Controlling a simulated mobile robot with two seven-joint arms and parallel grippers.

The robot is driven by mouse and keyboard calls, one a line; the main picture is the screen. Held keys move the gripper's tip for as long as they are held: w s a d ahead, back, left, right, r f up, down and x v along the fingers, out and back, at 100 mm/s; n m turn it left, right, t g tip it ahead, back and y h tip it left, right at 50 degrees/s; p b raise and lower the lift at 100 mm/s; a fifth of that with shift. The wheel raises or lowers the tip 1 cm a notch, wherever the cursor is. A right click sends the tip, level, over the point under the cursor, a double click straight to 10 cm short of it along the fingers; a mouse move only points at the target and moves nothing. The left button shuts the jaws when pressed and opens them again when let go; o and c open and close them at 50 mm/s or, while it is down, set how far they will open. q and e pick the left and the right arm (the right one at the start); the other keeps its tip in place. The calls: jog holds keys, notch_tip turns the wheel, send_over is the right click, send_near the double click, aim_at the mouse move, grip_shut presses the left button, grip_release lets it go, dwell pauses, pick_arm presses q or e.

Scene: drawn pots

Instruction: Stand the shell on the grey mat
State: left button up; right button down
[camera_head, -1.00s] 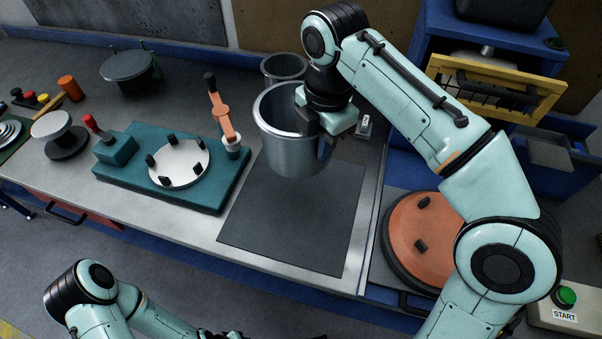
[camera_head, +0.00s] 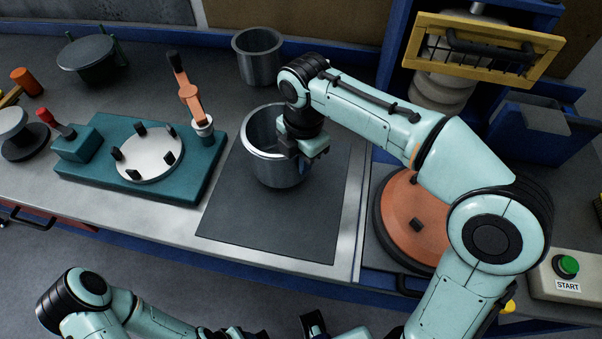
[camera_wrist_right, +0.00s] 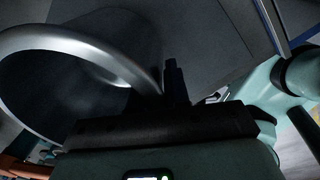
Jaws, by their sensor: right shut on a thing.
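The shell (camera_head: 278,172) is an open, shiny metal pot, upright over the back part of the grey mat (camera_head: 270,225). Its base looks at or very near the mat; I cannot tell if it touches. My right gripper (camera_head: 302,148) is shut on the right side of the shell's wall. In the right wrist view, the shell's bright rim (camera_wrist_right: 70,35) curves in from the left to the dark gripper finger (camera_wrist_right: 176,82). My left arm shows at the bottom of the head view, but its jaws cannot be made out.
A second metal pot (camera_head: 258,62) stands behind the mat. A teal fixture (camera_head: 180,190) with a white disc and an orange lever is left of the mat. An orange turntable (camera_head: 415,215) is at the right. The mat's front part is clear.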

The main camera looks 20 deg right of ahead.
pick_arm(q)
jog(key=shift+s+f+b, duration=0.15)
jog(key=shift+f+b, duration=0.25)
jog(key=shift+f, duration=0.05)
pick_arm(e)
jog(key=shift+f, duration=2.3)
jog(key=shift+f, duration=0.15)
jog(key=c, duration=1.1)
grip_release()
pick_arm(q)
jog(key=shift+f, duration=0.1)
jog(key=r+p, duration=0.1)
jog(key=w+r+p, duration=0.1)
jog(key=r, duration=0.1)
jog(key=shift+w+p, duration=0.15)
jog(key=shift+p, duration=0.2)
pick_arm(e)
notch_tip(320, 180, up, 12)
jog(key=shift+s, duration=0.2)
jog(key=shift+d, duration=0.1)
